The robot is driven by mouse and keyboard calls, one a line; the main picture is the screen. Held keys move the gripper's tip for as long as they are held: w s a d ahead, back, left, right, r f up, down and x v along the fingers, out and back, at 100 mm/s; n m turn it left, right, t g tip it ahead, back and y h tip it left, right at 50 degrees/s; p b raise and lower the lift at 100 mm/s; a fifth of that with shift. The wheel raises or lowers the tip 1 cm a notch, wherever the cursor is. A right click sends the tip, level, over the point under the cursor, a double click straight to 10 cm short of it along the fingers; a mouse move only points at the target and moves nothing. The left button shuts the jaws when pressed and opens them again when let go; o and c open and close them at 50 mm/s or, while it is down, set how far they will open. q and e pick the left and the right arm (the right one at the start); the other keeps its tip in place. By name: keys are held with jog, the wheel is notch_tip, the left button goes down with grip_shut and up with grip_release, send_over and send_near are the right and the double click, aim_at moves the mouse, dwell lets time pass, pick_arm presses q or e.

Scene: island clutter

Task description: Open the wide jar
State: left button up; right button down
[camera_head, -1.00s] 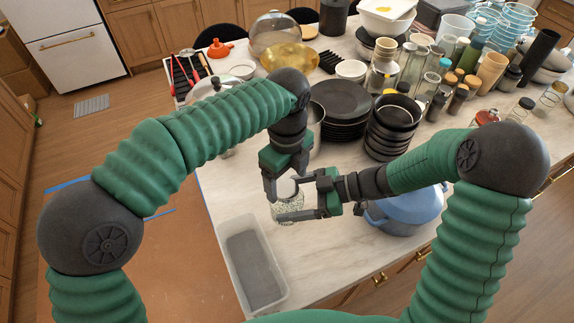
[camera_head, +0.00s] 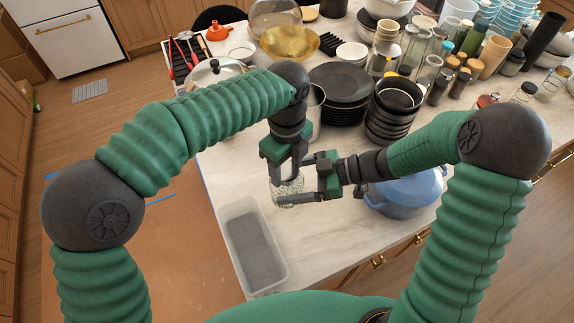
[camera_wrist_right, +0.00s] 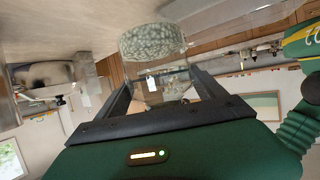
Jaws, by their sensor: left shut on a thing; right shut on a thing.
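The wide jar (camera_head: 287,190) is clear glass with speckled pale-green contents, near the front of the island in the head view. In the right wrist view the jar (camera_wrist_right: 152,42) shows its speckled contents, with clear glass reaching toward the fingers. My right gripper (camera_head: 300,183) comes from the right and is shut on the jar's side, one finger in front. My left gripper (camera_head: 284,178) points down over the jar's top and is shut there, at the lid. The lid is mostly hidden by the fingers, so I cannot tell whether it is apart from the jar.
A translucent bin (camera_head: 224,221) stands at the island's front left edge. A blue pot (camera_head: 410,195) stands close under my right forearm. Black plates (camera_head: 341,82) and stacked black bowls (camera_head: 397,96) stand behind. Jars and bottles crowd the back right.

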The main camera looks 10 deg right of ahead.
pick_arm(q)
jog(key=n, duration=0.3)
jog(key=shift+d+n, duration=0.1)
jog(key=shift+n, duration=0.2)
jog(key=n, duration=0.6)
jog(key=shift+r, duration=0.1)
jog(key=n, duration=0.6)
jog(key=shift+d, duration=0.15)
jog(key=shift+c, duration=0.2)
jog(key=n, duration=0.4)
jog(key=shift+r, duration=0.1)
jog(key=shift+r, duration=1.05)
